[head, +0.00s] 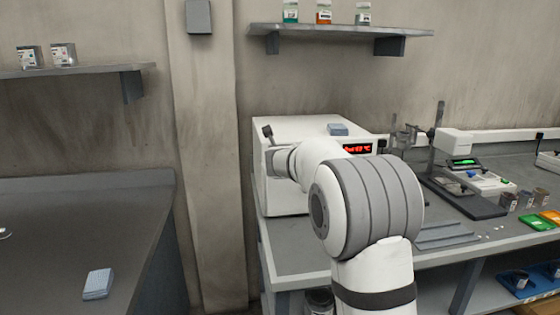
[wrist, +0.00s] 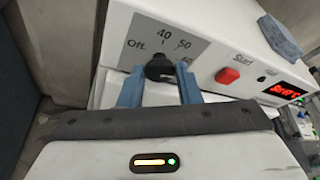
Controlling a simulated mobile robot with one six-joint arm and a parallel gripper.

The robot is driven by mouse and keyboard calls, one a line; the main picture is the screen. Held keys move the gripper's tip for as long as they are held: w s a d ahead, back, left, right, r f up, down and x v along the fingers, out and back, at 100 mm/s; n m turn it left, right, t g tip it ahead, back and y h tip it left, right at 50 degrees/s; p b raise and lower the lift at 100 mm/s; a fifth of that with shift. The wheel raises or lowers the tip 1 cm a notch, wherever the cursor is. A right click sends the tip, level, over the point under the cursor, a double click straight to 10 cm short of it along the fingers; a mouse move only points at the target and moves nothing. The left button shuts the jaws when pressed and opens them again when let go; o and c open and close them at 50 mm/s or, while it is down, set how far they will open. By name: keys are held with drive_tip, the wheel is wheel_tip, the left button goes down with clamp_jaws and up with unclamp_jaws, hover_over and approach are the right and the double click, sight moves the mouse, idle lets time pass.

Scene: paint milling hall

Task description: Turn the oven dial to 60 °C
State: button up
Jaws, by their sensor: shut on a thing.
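The white oven (head: 295,128) stands on the bench in the head view; my arm covers much of its front. Its front panel (wrist: 205,62) shows in the wrist view with printed marks Off, 40 and 50; a further mark right of the dial is partly hidden. The black dial (wrist: 159,68) sits between the two blue fingers of my gripper (wrist: 160,75), which is shut on it. The dial's pointer is hard to make out. The red display (head: 357,148) seems to read "Set 62 °C", but the digits are small; in the wrist view it is blurred.
A red start button (wrist: 228,76) is right of the dial. A blue folded stack (head: 338,129) lies on the oven top. A stand (head: 438,150), a balance (head: 464,163) and small jars are to the right on the bench. A dark counter (head: 60,235) is at left.

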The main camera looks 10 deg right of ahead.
drive_tip(key=o, duration=0.9)
drive_tip(key=shift+o, duration=0.2)
drive_tip(key=shift+s, duration=0.1)
drive_tip(key=v, duration=0.7)
drive_tip(key=shift+s, duration=0.25)
drive_tip(key=shift+a, duration=0.1)
